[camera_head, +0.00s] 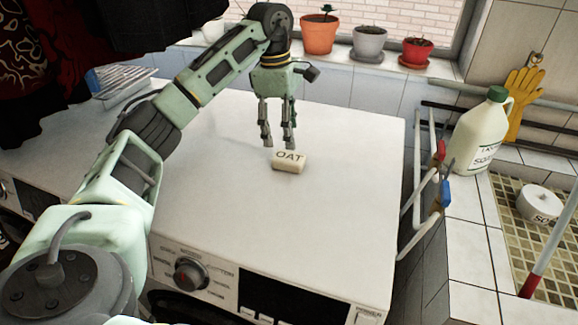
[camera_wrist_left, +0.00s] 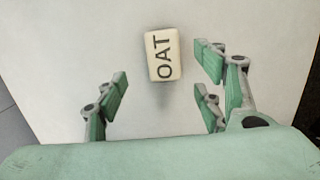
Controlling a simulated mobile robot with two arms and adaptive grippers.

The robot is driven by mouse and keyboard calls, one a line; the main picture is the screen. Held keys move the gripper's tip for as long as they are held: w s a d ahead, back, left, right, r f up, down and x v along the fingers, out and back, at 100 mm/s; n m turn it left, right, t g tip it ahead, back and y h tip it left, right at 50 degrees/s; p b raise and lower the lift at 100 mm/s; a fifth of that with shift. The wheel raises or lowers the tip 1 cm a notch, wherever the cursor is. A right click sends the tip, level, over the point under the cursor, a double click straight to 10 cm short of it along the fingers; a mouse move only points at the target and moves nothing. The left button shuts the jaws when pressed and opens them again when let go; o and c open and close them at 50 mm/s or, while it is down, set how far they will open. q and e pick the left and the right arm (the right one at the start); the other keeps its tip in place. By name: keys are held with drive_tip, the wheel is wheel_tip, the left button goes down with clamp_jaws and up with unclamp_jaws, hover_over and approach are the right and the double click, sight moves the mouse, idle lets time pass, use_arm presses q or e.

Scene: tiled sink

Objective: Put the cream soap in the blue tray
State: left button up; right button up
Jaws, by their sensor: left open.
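The cream soap (camera_head: 289,161), a small block marked OAT, lies flat on the white top of a washing machine (camera_head: 340,200). My left gripper (camera_head: 278,142) is open, pointing down just above and behind the soap. In the left wrist view, the soap (camera_wrist_left: 164,55) lies slightly ahead of the space between the spread fingers (camera_wrist_left: 160,92), with nothing held. A shallow tray with blue at its left end (camera_head: 118,82) stands at the far left, partly hidden by my left arm; I cannot make out its contents clearly. My right gripper is not in view.
Dark cloth (camera_head: 50,70) hangs at upper left. Potted plants (camera_head: 369,42) stand on the windowsill. At right are a rail rack (camera_head: 425,205), a large jug (camera_head: 480,132), yellow gloves (camera_head: 522,100) and a tiled sink with a white round object (camera_head: 540,203). The machine top around the soap is clear.

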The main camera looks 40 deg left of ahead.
sight(289, 156)
use_arm(q)
drive_tip(key=f, duration=0.2)
drive_tip(key=f+p, duration=0.1)
drive_tip(key=f, duration=0.1)
drive_tip(key=d+f+p, duration=0.1)
drive_tip(key=f, duration=0.1)
drive_tip(key=shift+s, duration=0.2)
drive_tip(key=shift+f, duration=0.25)
drive_tip(key=shift+c, duration=0.4)
drive_tip(key=shift+w, duration=0.1)
drive_tip(key=c, duration=1.4)
